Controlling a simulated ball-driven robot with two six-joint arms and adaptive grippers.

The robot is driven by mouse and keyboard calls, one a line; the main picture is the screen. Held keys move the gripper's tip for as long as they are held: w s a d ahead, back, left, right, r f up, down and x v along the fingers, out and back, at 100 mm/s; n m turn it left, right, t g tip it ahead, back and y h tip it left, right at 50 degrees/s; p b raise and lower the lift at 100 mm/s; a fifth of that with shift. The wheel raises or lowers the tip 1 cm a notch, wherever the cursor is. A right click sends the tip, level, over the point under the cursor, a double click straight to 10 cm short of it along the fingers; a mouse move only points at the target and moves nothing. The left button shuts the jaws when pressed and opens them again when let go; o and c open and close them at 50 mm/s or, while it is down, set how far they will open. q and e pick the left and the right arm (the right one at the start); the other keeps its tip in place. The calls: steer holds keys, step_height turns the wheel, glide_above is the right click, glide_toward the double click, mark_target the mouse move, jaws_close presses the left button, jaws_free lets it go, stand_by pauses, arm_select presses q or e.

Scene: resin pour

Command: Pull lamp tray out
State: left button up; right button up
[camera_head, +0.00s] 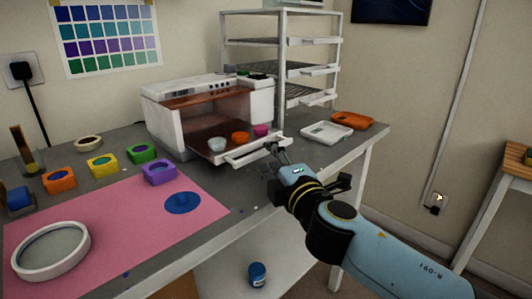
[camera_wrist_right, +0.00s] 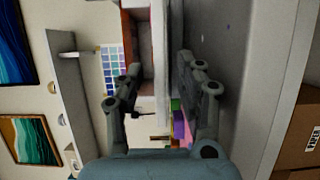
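The lamp (camera_head: 205,105) is a white box with an open front on the table. Its white lamp tray (camera_head: 258,149) sticks out of the opening, with a front bar handle and small grey, orange and pink pieces on it. My right gripper (camera_head: 277,152) is at the right end of the tray front. In the right wrist view its two fingers (camera_wrist_right: 158,75) stand apart, with the white tray edge (camera_wrist_right: 160,60) showing between them; I see no clear contact. My left gripper is not in view.
A white shallow tray (camera_head: 326,132) and an orange tray (camera_head: 352,119) lie right of the lamp, before a white rack (camera_head: 281,50). Coloured moulds (camera_head: 103,164) line the left side. A pink mat (camera_head: 120,225) with a round white frame (camera_head: 50,250) covers the front.

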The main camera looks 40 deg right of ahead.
steer(key=v, duration=0.8)
steer(key=shift+s+r, duration=0.1)
